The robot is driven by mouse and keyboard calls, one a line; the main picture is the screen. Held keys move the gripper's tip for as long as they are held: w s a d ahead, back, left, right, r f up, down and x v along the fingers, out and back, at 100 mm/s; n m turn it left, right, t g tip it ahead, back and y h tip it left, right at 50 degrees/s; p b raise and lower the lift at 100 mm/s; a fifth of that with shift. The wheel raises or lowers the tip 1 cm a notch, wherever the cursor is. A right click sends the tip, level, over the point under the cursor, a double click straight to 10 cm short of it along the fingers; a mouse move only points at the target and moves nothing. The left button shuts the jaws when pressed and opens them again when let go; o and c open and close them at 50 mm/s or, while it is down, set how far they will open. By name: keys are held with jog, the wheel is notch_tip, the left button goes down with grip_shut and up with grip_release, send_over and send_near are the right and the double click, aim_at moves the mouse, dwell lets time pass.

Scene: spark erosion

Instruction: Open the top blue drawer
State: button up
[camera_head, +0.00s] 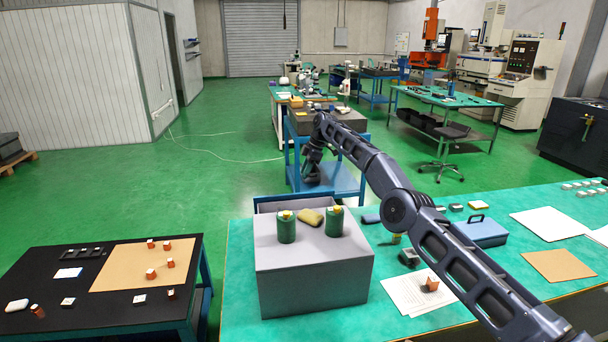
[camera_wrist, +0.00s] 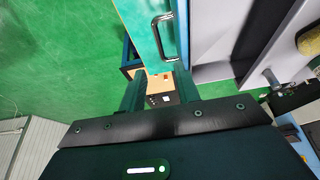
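The grey cabinet (camera_head: 315,279) stands on the green-topped table. Behind it a blue-edged, grey-lined drawer (camera_head: 267,203) sticks out on the side away from the head camera. In the wrist view the drawer's blue front edge (camera_wrist: 183,28) runs beside a grey interior (camera_wrist: 207,72), so it appears partly pulled out. Its shiny metal bar handle (camera_wrist: 156,38) lies beyond my fingertips. My gripper (camera_wrist: 160,88) is open, with nothing seen between its fingers and apart from the handle. In the head view my gripper (camera_head: 312,165) is beyond the cabinet, small and dark.
Two green cans (camera_head: 286,228) and a yellow sponge (camera_head: 310,217) sit on the cabinet. A blue case (camera_head: 482,232) and papers lie to its right. A black table (camera_head: 100,312) stands at left. Green floor (camera_head: 190,205) is open behind it; a blue workbench (camera_head: 335,183) stands beyond.

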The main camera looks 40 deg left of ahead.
jog(key=shift+c, duration=0.4)
jog(key=shift+a, duration=0.1)
grip_shut()
jog(key=m+t+y, duration=0.1)
jog(key=t+y, duration=0.3)
send_near(302, 205)
jog(key=a+f, duration=0.1)
jog(key=f, duration=0.1)
jog(key=s+a+f, duration=0.1)
jog(key=a+f, duration=0.2)
jog(key=f, duration=0.1)
jog(key=shift+s+a+f, duration=0.25)
jog(key=shift+s, duration=0.05)
